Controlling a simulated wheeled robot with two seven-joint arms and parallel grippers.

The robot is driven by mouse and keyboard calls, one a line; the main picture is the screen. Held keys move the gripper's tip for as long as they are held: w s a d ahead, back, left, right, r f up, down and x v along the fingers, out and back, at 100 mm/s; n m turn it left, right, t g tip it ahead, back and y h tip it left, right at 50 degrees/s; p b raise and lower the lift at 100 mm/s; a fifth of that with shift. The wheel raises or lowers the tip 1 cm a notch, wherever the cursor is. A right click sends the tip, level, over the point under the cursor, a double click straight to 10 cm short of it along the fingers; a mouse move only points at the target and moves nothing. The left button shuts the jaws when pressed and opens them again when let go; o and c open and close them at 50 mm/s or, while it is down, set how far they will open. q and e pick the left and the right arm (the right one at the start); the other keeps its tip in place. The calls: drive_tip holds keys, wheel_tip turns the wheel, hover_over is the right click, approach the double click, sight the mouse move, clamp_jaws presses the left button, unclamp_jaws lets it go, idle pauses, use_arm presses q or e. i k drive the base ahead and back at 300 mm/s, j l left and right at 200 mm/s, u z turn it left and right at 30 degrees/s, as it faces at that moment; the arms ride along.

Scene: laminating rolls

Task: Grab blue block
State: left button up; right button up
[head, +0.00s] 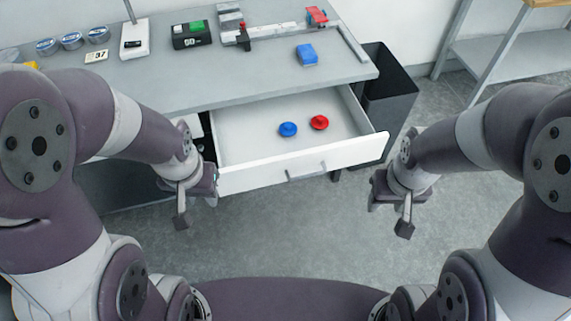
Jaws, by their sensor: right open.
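The blue block (306,54) lies on the grey desk top (250,72), near its right part and behind the open drawer. My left gripper (197,207) hangs at the left front corner of the drawer, its fingers apart and nothing seen between them. My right gripper (389,214) hangs over the floor to the right of the drawer front, open and empty. Both grippers are well apart from the block.
The white drawer (240,149) is pulled out and holds a blue knob-like piece (288,129) and a red one (320,122). A metal rail (275,31) lies behind the block. A dark bin (391,88) stands right of the desk.

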sight(308, 56)
drive_tip(key=i+l+z, duration=0.5)
drive_tip(key=i, duration=0.35)
drive_tip(key=i+l+z, duration=0.25)
drive_tip(key=i, duration=0.2)
